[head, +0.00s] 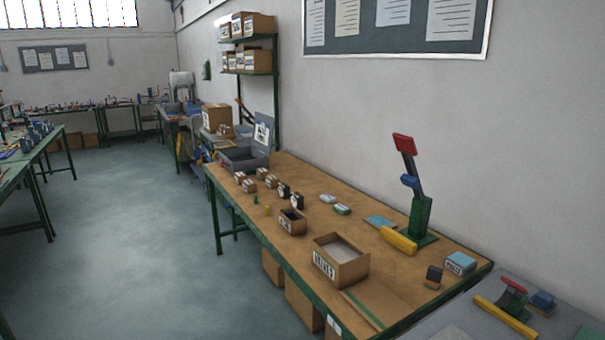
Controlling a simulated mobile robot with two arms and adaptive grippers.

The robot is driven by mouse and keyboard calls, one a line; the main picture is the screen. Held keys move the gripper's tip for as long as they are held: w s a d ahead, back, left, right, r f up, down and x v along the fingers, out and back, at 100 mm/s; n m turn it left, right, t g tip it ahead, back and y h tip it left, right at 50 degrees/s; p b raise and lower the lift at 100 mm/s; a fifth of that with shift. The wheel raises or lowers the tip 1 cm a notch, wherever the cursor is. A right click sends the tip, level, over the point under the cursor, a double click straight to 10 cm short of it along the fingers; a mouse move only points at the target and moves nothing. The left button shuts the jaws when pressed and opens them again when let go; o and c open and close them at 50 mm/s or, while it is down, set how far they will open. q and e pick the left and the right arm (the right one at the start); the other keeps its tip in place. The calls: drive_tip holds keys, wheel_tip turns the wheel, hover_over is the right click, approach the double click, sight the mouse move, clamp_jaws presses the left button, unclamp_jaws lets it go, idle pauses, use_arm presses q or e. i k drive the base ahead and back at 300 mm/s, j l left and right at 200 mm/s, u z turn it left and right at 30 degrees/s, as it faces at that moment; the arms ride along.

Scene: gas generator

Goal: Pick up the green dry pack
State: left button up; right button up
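In the head view, a small green and white pack (342,209), which looks like the green dry pack, lies flat near the middle of the wooden workbench (300,255). A similar pale grey-white pack (328,198) lies just behind it to the left, a little apart. The pack is small in the picture and its label cannot be read. Neither of my grippers is in view.
A small open box (292,222) and a larger open cardboard box (340,262) stand in front. Floor (150,230) left of the bench is clear.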

sight(343, 210)
drive_tip(key=i+j+u, duration=0.3)
drive_tip(key=i, duration=0.4)
drive_tip(key=i+j+u, duration=0.25)
drive_tip(key=i, duration=0.45)
drive_tip(key=i+j+u, duration=0.1)
drive_tip(key=i+u, duration=0.2)
drive_tip(key=i, duration=0.4)
drive_tip(key=i+j+z, duration=0.1)
drive_tip(key=i+z, duration=0.35)
drive_tip(key=i+j+z, duration=0.3)
drive_tip(key=i+z, duration=0.2)
